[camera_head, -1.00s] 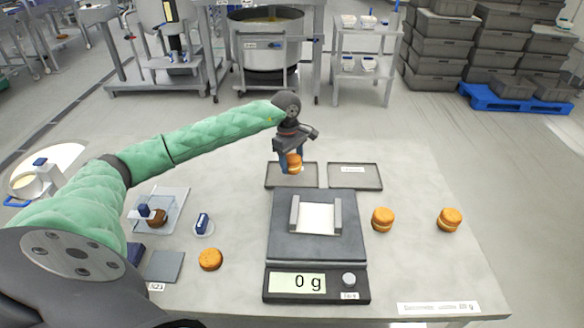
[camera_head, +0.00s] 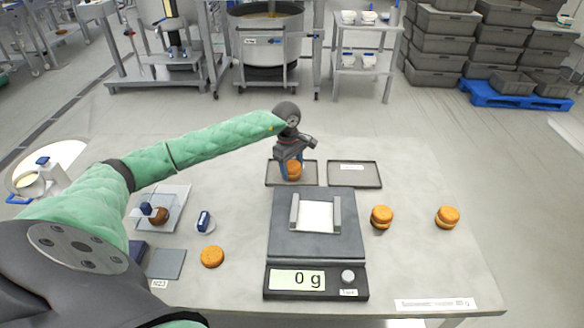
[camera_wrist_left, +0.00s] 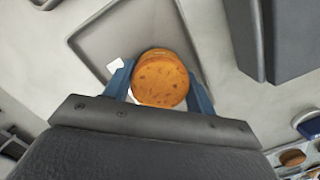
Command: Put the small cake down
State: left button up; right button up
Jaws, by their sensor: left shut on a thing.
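My left gripper (camera_head: 291,170) is shut on a small round orange-brown cake (camera_head: 294,171), over the left of two shallow grey trays (camera_head: 274,183) behind the scale. In the left wrist view the cake (camera_wrist_left: 161,78) sits between the two blue fingers (camera_wrist_left: 160,88), with the tray (camera_wrist_left: 105,38) beneath. The cake is very low over the tray; I cannot tell whether it touches the tray floor. My right gripper does not show.
A scale (camera_head: 316,245) reading 0 g stands in front of the trays. The right tray (camera_head: 354,175) looks empty. Two filled cakes (camera_head: 381,217) (camera_head: 447,217) stand at right. A single round (camera_head: 212,257) lies at left, near a clear stand (camera_head: 172,218).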

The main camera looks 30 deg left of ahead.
aim_at(292, 164)
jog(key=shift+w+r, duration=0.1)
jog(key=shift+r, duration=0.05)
pick_arm(q)
jog(key=o, duration=0.4)
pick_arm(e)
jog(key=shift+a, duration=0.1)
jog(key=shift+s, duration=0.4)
pick_arm(q)
jog(key=shift+r, duration=0.5)
jog(key=r, duration=0.1)
jog(key=r+b, duration=0.2)
jog(key=r, duration=0.1)
jog(key=shift+w+a, duration=0.1)
jog(key=shift+a, duration=0.2)
jog(key=shift+a+r+b, duration=0.2)
jog(key=shift+r+b, duration=0.45)
jog(key=shift+r, duration=1.15)
jog(key=shift+a+r+b, duration=0.2)
jog(key=shift+r+b, duration=0.4)
jog(key=shift+r, duration=1.15)
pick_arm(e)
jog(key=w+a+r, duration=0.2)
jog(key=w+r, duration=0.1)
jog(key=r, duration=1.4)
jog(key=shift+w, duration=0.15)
